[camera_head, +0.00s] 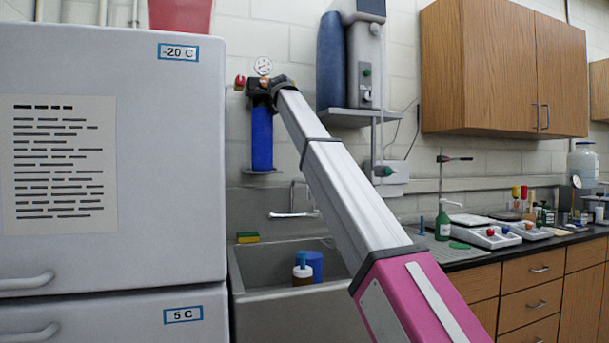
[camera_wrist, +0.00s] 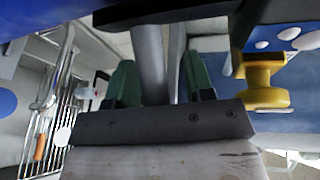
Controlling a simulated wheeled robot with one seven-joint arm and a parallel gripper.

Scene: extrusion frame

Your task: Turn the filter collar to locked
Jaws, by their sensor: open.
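The blue filter housing (camera_head: 262,138) hangs on the wall above the sink in the head view. A dark part at its top, where the collar would be, is largely covered by my gripper (camera_head: 272,88), so its turn position cannot be read. In the wrist view my gripper (camera_wrist: 158,64) is open, its dark green fingers apart on both sides of a grey bar-like part (camera_wrist: 149,55). A dark bar (camera_wrist: 160,11) crosses above the fingertips. I cannot tell whether the fingers touch either part.
A round gauge (camera_head: 263,66) and a red knob (camera_head: 240,81) sit close to my gripper. A yellow knob-shaped part (camera_wrist: 264,80) is right of the fingers. The fridge (camera_head: 150,180) stands left, the sink (camera_head: 290,312) below, and a wall shelf (camera_head: 350,117) right.

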